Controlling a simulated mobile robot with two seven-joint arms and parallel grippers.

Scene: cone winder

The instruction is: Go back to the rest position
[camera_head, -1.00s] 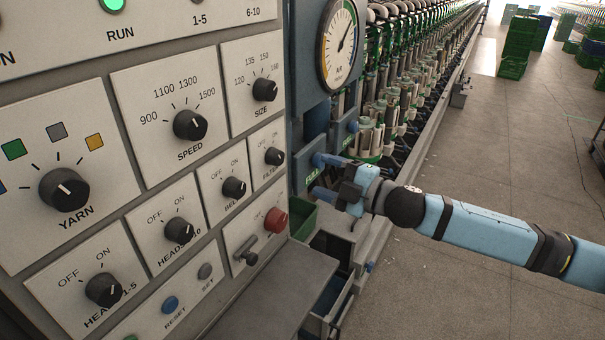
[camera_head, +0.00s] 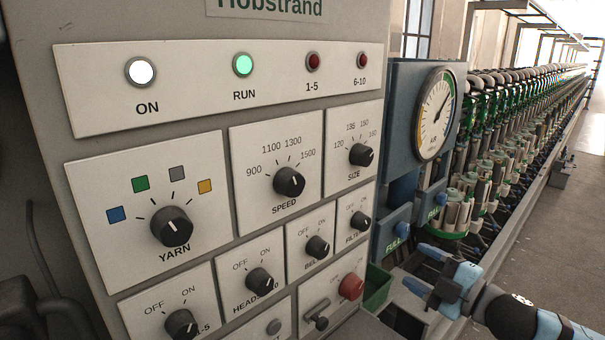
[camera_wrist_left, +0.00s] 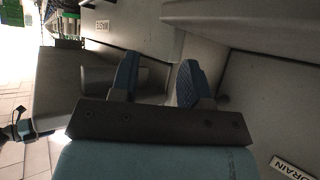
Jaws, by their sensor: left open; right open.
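My right gripper (camera_head: 428,272) is at the lower right of the head view, its two blue fingers apart with nothing between them. It is in front of the lower part of the blue gauge panel (camera_head: 402,190), below the FULL label. My left gripper (camera_wrist_left: 154,80) shows in the left wrist view, its two blue fingers spread and empty. Behind it are grey machine surfaces. My left arm does not show in the head view.
The control panel (camera_head: 228,288) fills the left and middle, with a yarn knob (camera_head: 172,227), a speed knob (camera_head: 289,181) and a red button (camera_head: 351,286). The ON and RUN lamps are lit. An air gauge (camera_head: 437,114) and winder row stand right.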

